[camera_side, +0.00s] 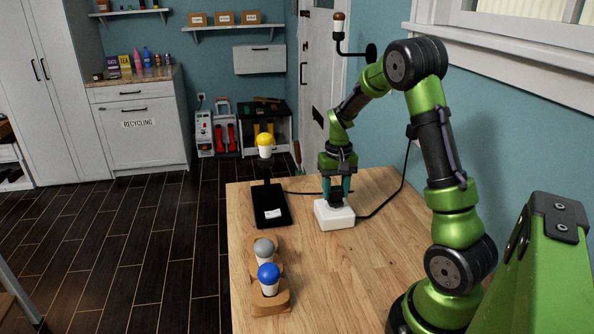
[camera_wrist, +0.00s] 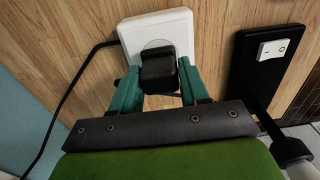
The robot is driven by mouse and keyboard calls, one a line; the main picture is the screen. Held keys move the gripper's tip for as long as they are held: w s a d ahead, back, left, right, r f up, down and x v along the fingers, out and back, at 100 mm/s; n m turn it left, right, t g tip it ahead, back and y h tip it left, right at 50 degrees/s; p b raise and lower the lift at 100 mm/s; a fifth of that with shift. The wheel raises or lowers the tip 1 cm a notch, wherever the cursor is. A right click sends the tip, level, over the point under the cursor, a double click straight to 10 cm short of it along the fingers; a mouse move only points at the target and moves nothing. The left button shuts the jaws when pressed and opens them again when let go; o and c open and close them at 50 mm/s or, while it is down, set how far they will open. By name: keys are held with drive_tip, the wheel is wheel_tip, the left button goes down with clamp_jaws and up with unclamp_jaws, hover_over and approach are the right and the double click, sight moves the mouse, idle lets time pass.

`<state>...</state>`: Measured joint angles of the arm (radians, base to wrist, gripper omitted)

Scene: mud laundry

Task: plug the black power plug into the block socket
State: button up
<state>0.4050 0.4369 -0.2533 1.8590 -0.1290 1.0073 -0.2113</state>
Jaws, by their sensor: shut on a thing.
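The white block socket (camera_side: 334,216) sits on the wooden table, and it also shows at the top of the wrist view (camera_wrist: 133,38). The black power plug (camera_wrist: 158,70) is between my gripper's two green fingers, over the socket's round face. My gripper (camera_side: 336,190) points down at the block and is shut on the plug. In the wrist view the fingertips (camera_wrist: 158,76) flank the plug. The plug hides most of the round recess, so I cannot tell how deep it sits. A black cable (camera_side: 385,205) runs from the block toward the wall.
A black base (camera_side: 270,216) with a white rocker switch (camera_wrist: 272,50) and a yellow-topped lamp (camera_side: 265,146) stands left of the block. A wooden holder (camera_side: 271,303) with grey (camera_side: 263,247) and blue (camera_side: 268,274) bulbs is nearer. The table's (camera_side: 330,280) front middle is clear.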

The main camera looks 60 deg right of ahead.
drive_tip(key=shift+f, duration=0.55)
drive_tip(key=o, duration=1.1)
drive_tip(key=shift+c, duration=0.2)
wheel_tip(320, 180, up, 17)
drive_tip(key=s+a+n+t+y, duration=0.1)
drive_tip(key=s+a+n+t, duration=0.1)
drive_tip(key=a, duration=1.1)
drive_tip(key=s+a+r+n+t+y, duration=0.1)
drive_tip(key=s+a+n+t, duration=0.2)
drive_tip(key=a, duration=1)
drive_tip(key=s+t, duration=0.2)
drive_tip(key=s, duration=0.2)
drive_tip(key=shift+s+a, duration=0.3)
